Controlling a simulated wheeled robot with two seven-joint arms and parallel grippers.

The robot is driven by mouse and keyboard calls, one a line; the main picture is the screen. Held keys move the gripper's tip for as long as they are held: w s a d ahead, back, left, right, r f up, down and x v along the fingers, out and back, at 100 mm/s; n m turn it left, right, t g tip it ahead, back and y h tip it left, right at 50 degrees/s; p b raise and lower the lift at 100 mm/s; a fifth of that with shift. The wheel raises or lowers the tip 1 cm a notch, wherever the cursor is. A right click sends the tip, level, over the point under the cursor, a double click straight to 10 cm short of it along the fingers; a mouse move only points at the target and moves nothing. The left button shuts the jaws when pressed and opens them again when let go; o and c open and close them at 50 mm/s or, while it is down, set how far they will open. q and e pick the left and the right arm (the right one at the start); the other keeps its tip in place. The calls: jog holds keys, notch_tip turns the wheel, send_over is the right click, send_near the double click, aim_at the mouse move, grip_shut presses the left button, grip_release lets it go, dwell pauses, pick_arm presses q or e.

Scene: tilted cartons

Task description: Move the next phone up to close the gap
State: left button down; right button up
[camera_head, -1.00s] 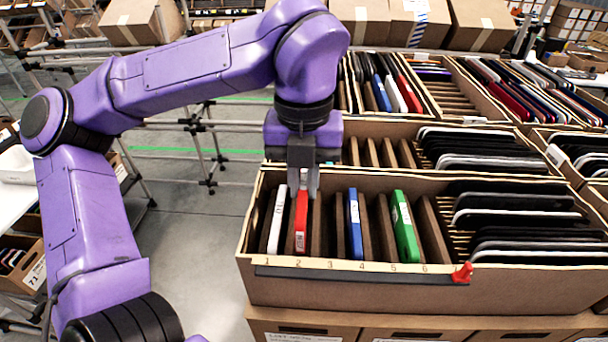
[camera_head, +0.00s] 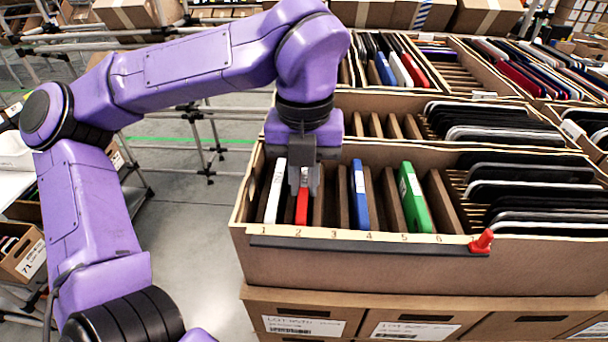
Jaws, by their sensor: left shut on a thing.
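The front carton (camera_head: 370,258) has numbered slots along its front strip. A white phone (camera_head: 275,192) stands tilted at 1 and a red phone (camera_head: 302,208) at 2. A blue phone (camera_head: 360,195) stands near 4, with brown dividers and an empty slot between red and blue. A green phone (camera_head: 414,200) stands further right, near 5 and 6. My left gripper (camera_head: 304,182) points down into the carton and is shut on the red phone. The fingers hide the red phone's upper part. My right gripper is not in view.
Black and white phones (camera_head: 530,190) fill the right part of the carton. A red clip (camera_head: 482,241) sits on the front strip. More cartons with phones stand behind. Stacked cartons (camera_head: 300,315) lie below, and open floor (camera_head: 200,225) is to the left.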

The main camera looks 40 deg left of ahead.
pick_arm(q)
jog(key=shift+f+b, duration=0.3)
dwell(0.5)
dwell(0.4)
jog(key=c, duration=1)
grip_release()
jog(key=shift+c, duration=0.2)
notch_tip(320, 180, up, 11)
jog(key=shift+f+p, duration=0.2)
jog(key=shift+p, duration=0.15)
notch_tip(320, 180, up, 7)
jog(key=p, duration=0.6)
